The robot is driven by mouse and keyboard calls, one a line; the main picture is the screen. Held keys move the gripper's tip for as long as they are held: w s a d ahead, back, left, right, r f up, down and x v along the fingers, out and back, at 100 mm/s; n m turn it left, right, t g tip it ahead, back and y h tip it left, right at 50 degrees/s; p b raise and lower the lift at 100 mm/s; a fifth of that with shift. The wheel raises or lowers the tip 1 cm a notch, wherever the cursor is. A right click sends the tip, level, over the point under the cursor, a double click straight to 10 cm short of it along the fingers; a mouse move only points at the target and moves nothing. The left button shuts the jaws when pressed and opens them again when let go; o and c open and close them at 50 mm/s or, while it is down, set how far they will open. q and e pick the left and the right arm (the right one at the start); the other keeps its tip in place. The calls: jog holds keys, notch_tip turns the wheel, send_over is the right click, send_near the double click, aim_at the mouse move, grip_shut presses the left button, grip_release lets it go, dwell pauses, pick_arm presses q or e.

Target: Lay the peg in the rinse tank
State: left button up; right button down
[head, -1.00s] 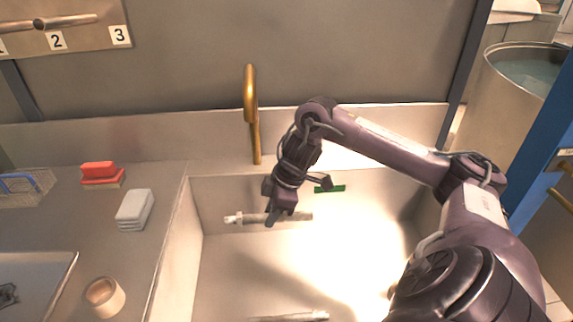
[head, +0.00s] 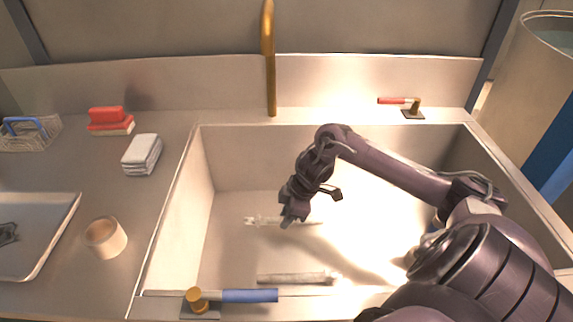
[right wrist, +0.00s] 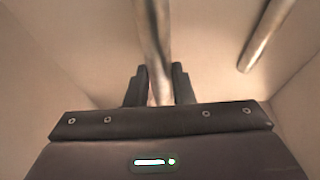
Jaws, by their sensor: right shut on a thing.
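My right gripper (head: 289,220) is down inside the large pale tank (head: 172,215), with its fingers pointing down. It is shut on a slim metal peg (head: 262,221) that lies roughly level across the picture, with a pale fitting at its left end. In the right wrist view the peg (right wrist: 152,40) runs between the fingers (right wrist: 158,90). The fingers and wrist hide part of it. The peg is low over the tank floor; I cannot tell whether it touches. My left gripper is not in view.
A second metal rod (head: 295,279) lies near the tank's front wall; it also shows in the right wrist view (right wrist: 262,38). A brass spout (head: 269,70) rises behind the tank. A blue-handled valve (head: 245,296) sits on the front rim, a red-handled one (head: 400,101) on the back rim.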

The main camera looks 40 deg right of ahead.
aim_at(286, 235)
notch_tip(286, 235, down, 5)
jog(key=shift+r+b, duration=0.2)
jog(key=shift+b, duration=0.2)
jog(key=shift+f, duration=0.15)
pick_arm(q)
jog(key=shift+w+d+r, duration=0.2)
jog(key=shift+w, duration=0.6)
pick_arm(e)
jog(key=c, duration=1.3)
grip_release()
jog(key=shift+f, duration=0.1)
jog(key=shift+o, duration=0.2)
